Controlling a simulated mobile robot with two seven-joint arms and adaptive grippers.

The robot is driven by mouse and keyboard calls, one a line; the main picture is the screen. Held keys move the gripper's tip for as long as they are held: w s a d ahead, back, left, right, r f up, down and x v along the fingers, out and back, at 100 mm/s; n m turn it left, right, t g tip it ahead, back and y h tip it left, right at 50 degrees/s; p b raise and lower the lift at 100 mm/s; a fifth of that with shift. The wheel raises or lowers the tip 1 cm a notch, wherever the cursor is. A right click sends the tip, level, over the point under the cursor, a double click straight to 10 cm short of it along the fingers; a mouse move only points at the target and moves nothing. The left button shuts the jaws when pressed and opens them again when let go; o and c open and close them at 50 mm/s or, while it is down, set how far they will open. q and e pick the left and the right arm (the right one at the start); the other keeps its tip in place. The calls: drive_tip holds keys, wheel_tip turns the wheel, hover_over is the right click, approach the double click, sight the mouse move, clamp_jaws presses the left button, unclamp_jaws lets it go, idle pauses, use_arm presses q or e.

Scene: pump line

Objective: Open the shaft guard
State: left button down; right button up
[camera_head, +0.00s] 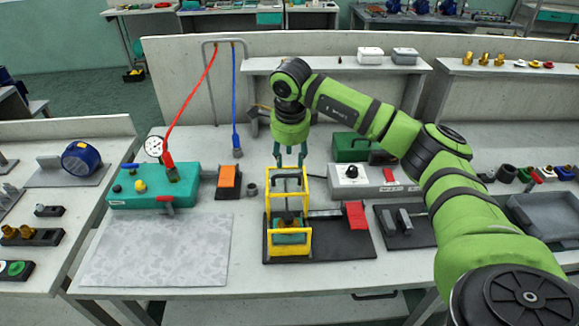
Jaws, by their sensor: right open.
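The shaft guard appears to be the yellow barred frame (287,237) on a black base plate (340,247) in the middle of the bench. Its bars stand around a small teal part and some brassy metal inside. Its yellow top bar (287,176) is at the far, upper end. My right gripper (291,160) reaches down from above, with its dark fingers apart just over that top bar. I see nothing held between them. I cannot tell whether the fingertips touch the bar. My left gripper is not in view.
A red block (356,214) sits on the same base plate. A grey control box (362,181) stands right. A speckled mat (158,250) lies clear at front left.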

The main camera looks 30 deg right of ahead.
drive_tip(key=r, duration=0.3)
drive_tip(key=s+r, duration=0.1)
drive_tip(key=r, duration=0.1)
drive_tip(key=shift+a+r, duration=0.3)
drive_tip(key=shift+r, duration=0.05)
